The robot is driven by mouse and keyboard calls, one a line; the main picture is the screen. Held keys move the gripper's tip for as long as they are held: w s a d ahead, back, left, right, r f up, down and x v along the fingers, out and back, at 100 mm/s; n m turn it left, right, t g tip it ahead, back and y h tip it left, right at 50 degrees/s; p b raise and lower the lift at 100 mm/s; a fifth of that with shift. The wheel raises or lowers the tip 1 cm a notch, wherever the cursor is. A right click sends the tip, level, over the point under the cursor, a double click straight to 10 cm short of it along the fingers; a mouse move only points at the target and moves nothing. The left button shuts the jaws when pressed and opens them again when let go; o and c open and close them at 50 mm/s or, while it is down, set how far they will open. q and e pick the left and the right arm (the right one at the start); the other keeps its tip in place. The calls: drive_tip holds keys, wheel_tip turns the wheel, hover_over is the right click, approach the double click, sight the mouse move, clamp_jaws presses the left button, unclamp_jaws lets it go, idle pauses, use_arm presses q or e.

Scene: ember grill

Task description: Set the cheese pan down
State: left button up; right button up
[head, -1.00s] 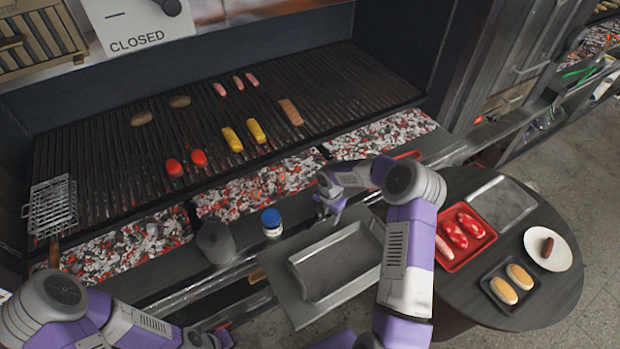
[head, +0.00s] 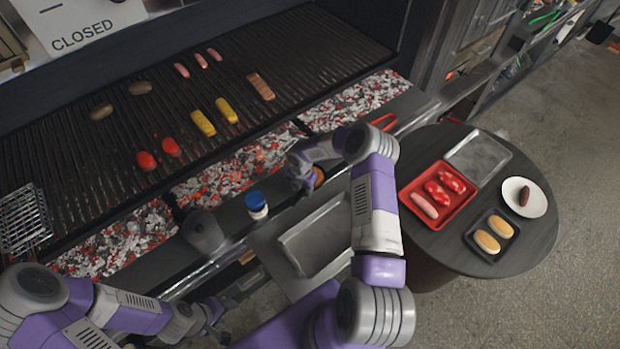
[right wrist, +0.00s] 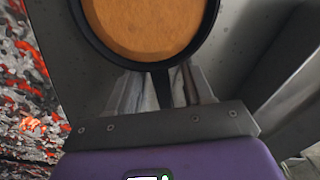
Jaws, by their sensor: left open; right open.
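The cheese pan (right wrist: 150,22), a small dark round pan with orange cheese in it, fills the top of the right wrist view. Its handle (right wrist: 160,90) points back between the fingers of my right gripper (right wrist: 165,85), which is open around it. In the head view only a bit of the orange pan (head: 319,176) shows beside my right gripper (head: 300,190), over the grey metal ledge in front of the coals. I cannot tell for sure whether the pan touches the ledge. My left gripper (head: 217,318) is open and empty at the lower left.
The grill grate (head: 130,130) holds sausages, patties and peppers above glowing coals (head: 240,160). A blue-capped jar (head: 257,207) and a grey cup (head: 202,232) stand left of my right gripper. An empty metal tray (head: 315,240) lies in front. A round table (head: 450,245) holds food trays.

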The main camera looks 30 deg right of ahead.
clamp_jaws()
idle(0.5)
